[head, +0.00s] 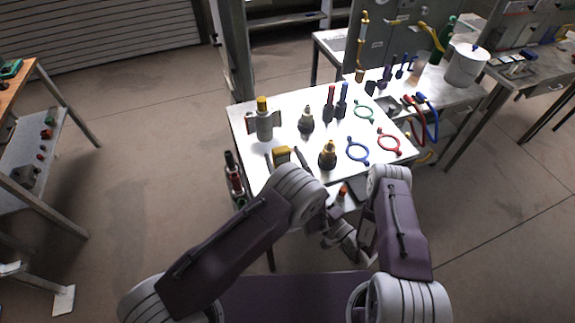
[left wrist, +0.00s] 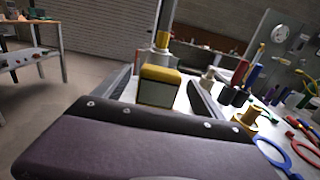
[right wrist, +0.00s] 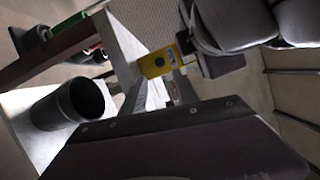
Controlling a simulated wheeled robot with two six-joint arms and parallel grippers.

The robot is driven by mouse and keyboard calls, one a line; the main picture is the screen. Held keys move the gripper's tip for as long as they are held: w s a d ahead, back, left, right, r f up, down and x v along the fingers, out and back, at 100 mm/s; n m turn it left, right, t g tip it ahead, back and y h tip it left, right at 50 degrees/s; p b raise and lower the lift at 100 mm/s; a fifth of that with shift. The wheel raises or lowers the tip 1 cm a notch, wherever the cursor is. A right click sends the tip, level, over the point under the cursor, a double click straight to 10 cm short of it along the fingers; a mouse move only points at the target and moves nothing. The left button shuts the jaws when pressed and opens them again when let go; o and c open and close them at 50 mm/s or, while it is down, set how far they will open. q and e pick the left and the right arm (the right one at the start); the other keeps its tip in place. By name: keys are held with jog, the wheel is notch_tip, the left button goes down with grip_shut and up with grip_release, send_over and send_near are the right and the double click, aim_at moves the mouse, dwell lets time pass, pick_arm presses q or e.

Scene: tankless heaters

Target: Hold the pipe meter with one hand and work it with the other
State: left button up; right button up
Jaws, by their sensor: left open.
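The pipe meter (head: 281,155) is a yellow block with a grey face near the table's left front edge. In the left wrist view the meter (left wrist: 160,88) stands straight ahead, between the two dark fingers of my left gripper (left wrist: 161,92). That gripper is open, with gaps to the meter on both sides; it is partly hidden behind my arm in the head view. The right wrist view shows the yellow meter (right wrist: 157,63) beyond the fingertips of my right gripper (right wrist: 159,86). Those fingers look apart and empty; this gripper is hidden in the head view.
A grey cylinder with a yellow top (head: 264,122) stands behind the meter. A black-and-yellow fitting (head: 327,155) stands right of it. Blue (head: 357,151), red (head: 389,143) and green (head: 364,110) rings lie further right. A dark open cylinder (right wrist: 68,104) shows in the right wrist view.

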aim_at(278, 147)
pick_arm(q)
jog(key=x, duration=0.5)
jog(key=shift+s, duration=0.1)
jog(key=c, duration=1.5)
jog(key=shift+c, duration=1)
pick_arm(e)
jog(key=shift+c, duration=1.2)
grip_shut()
